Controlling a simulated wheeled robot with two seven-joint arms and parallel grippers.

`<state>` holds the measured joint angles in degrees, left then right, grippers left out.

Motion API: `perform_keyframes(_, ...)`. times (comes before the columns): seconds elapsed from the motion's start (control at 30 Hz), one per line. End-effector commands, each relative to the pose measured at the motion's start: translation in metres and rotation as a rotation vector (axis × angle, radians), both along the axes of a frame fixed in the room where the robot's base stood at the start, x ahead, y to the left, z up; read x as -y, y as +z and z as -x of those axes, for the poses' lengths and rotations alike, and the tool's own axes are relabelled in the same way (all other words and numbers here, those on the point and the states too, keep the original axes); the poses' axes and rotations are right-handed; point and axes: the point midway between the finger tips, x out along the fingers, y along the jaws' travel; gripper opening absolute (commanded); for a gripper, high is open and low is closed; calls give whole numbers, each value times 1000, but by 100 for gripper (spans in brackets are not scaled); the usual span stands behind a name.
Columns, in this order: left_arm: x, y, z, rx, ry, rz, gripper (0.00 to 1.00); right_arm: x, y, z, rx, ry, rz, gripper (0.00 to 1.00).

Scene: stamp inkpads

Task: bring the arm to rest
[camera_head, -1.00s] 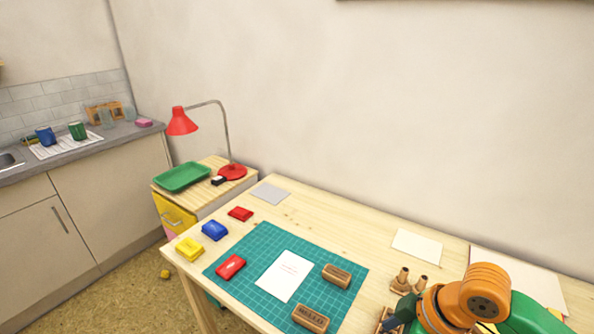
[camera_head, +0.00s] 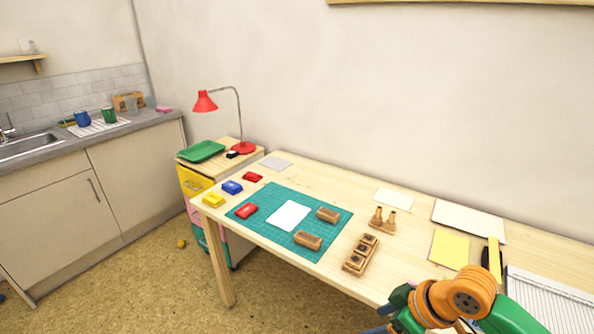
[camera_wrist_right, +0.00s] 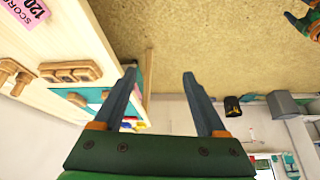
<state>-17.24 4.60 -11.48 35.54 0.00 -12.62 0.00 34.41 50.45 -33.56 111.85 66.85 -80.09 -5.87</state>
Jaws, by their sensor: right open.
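My right gripper (camera_head: 378,328) is at the bottom of the head view, by the table's front edge, with its tips partly cut off. In the right wrist view it (camera_wrist_right: 160,76) is open, with nothing between its fingers. Blue-grey fingers and an orange part, likely my left gripper (camera_wrist_right: 302,22), show at the wrist view's top right corner; its opening is unclear. On the teal mat (camera_head: 262,238) lie a white card (camera_head: 288,215), a red inkpad (camera_head: 246,211) and two wooden stamps (camera_head: 308,240) (camera_head: 328,214). Blue (camera_head: 232,187), yellow (camera_head: 213,200) and red (camera_head: 252,177) pads lie left of it.
A wooden rack (camera_head: 360,254) and a pegged wooden stand (camera_head: 383,221) stand right of the mat. Yellow paper (camera_head: 450,249) and a lined pad (camera_head: 552,300) lie farther right. A red lamp (camera_head: 205,102) and green tray (camera_head: 201,151) are on the side cabinet. Floor is open in front.

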Motion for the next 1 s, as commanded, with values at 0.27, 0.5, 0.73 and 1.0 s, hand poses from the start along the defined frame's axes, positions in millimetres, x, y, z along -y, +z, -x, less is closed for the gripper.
perform_keyframes(0.27,0,0,-3,6,0,0,94,19,-74,-39,18,-287,-78,74)
perform_keyframes(0.5,0,0,-2,3,1,1,94,55,-190,-15,-15,-550,-29,74)
perform_keyframes(0.73,0,0,-1,2,1,1,94,70,-323,125,-148,-672,139,74)
perform_keyframes(1.0,0,0,0,1,0,0,94,39,-377,285,-310,-610,228,74)
